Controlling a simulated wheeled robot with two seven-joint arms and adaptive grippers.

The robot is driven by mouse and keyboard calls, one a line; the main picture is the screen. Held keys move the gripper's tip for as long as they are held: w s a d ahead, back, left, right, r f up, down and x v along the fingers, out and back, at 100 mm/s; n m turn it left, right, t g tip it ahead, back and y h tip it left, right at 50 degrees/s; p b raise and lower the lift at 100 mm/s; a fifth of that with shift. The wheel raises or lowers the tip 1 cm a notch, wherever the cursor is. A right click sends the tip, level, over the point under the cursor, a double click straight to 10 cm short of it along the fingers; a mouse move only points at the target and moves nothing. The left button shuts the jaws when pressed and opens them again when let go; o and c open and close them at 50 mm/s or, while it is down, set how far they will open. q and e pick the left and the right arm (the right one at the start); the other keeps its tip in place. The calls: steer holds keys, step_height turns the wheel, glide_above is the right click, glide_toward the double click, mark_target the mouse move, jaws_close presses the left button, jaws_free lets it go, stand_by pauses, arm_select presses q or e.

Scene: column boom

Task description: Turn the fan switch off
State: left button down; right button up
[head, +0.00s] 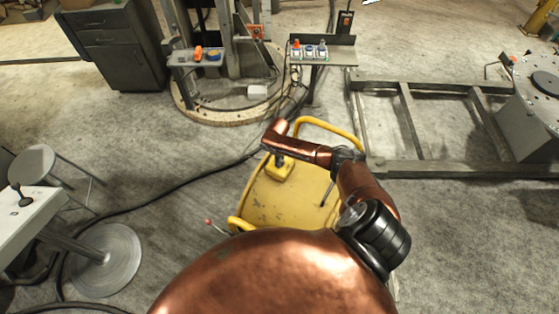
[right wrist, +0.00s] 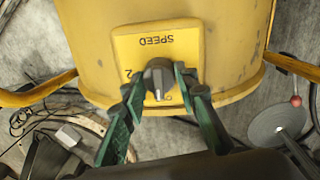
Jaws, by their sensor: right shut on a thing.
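The fan is a yellow drum (head: 290,195) with yellow tube handles, standing on the floor at the middle of the head view. In the right wrist view its yellow body (right wrist: 220,35) carries a plate (right wrist: 130,55) with an upside-down "SPEED" label and a "2" left of the switch. The switch is a dark grey round knob (right wrist: 158,79) with a pale pointer mark toward the picture's bottom. My right gripper (right wrist: 160,74) is shut on the knob, one green-sided finger on each side. Marks below the knob are partly hidden. My left gripper is not in view.
A stool (head: 36,165) and a white control panel with a joystick (head: 20,200) stand at left. Button boxes sit on a bracket (head: 195,57) and a shelf (head: 325,53) behind the fan. A metal floor frame (head: 410,120) lies at right. Cables cross the floor.

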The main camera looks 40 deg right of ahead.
steer(key=shift+n, duration=0.3)
steer(key=o, duration=1.2)
steer(key=shift+c, duration=0.2)
steer(key=shift+r, duration=0.15)
step_height(320, 180, up, 12)
steer(key=shift+s+a, duration=0.15)
steer(key=shift+a, duration=0.1)
steer(key=shift+f, duration=0.2)
